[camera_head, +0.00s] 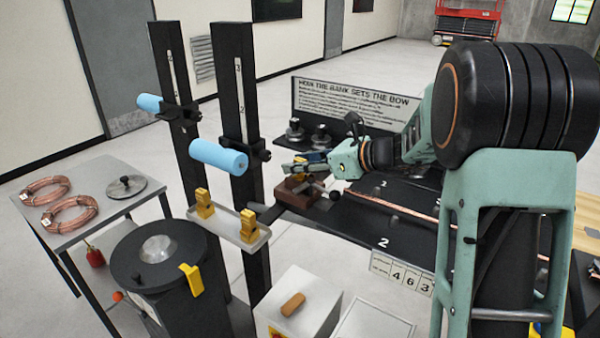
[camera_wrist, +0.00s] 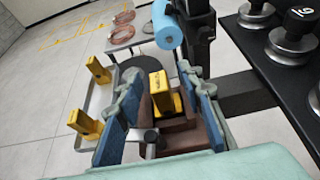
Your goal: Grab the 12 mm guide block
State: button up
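Two yellow guide blocks, one at the far end (camera_head: 204,201) and one at the near end (camera_head: 249,225), stand upright on a narrow grey tray (camera_head: 228,224). They also show at the left of the wrist view (camera_wrist: 97,70) (camera_wrist: 84,124). A third yellow block (camera_wrist: 160,92) sits in a reddish-brown holder (camera_wrist: 205,135) in the wrist view. My gripper (camera_wrist: 161,80) has its blue-padded fingers spread on either side of that third block. I cannot tell whether either finger touches it. No size marking is readable on the blocks. The holder shows in the head view (camera_head: 293,191).
Blue rollers (camera_head: 219,156) stick out from black uprights behind the tray. A black round drum (camera_head: 158,255) stands at front left. Metal weights (camera_head: 295,132) stand behind my gripper, near a sign board (camera_head: 345,105). A copper tube (camera_head: 400,209) runs along the black bench.

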grip_shut()
jog(key=shift+r, duration=0.15)
dwell(0.4)
